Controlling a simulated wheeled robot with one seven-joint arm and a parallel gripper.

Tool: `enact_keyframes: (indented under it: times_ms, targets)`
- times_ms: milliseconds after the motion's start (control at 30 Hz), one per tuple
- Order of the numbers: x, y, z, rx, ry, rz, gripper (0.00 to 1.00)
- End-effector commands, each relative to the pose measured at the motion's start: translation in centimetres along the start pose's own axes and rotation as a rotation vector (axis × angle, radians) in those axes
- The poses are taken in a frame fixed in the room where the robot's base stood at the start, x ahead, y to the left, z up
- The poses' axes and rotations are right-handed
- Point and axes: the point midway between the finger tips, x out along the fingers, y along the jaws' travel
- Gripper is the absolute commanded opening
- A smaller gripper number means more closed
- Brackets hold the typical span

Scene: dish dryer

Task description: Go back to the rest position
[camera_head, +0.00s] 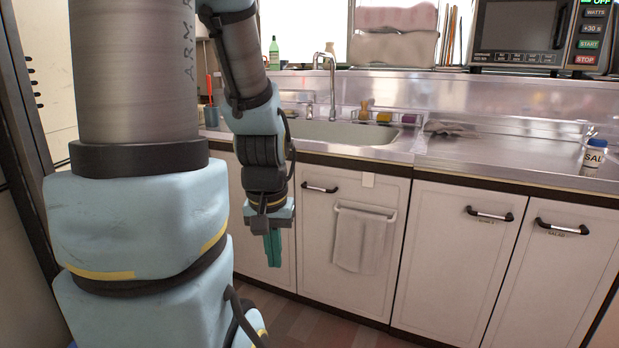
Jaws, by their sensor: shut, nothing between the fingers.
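My gripper (273,248) hangs at the end of my arm, pointing down in front of the white lower cabinets. Its teal fingers are together with nothing between them. It is below the counter edge, left of the white towel (361,240) and apart from it. My own arm links cover much of the left side of the view and hide what is behind them.
A steel counter (480,156) with a sink (345,133) and faucet (324,70) runs across the back. A salt jar (593,157) stands at the right. A microwave (520,32) sits above. Cabinet handles (490,214) stick out. Some brown floor (320,318) shows below.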

Motion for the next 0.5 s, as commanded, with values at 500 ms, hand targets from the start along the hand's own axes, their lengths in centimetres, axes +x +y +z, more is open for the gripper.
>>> enact_keyframes:
  times_ms: [500]
  targets:
    - [-13.3, 0.1, -2.0, -0.003, -0.002, 0.000, 0.00]
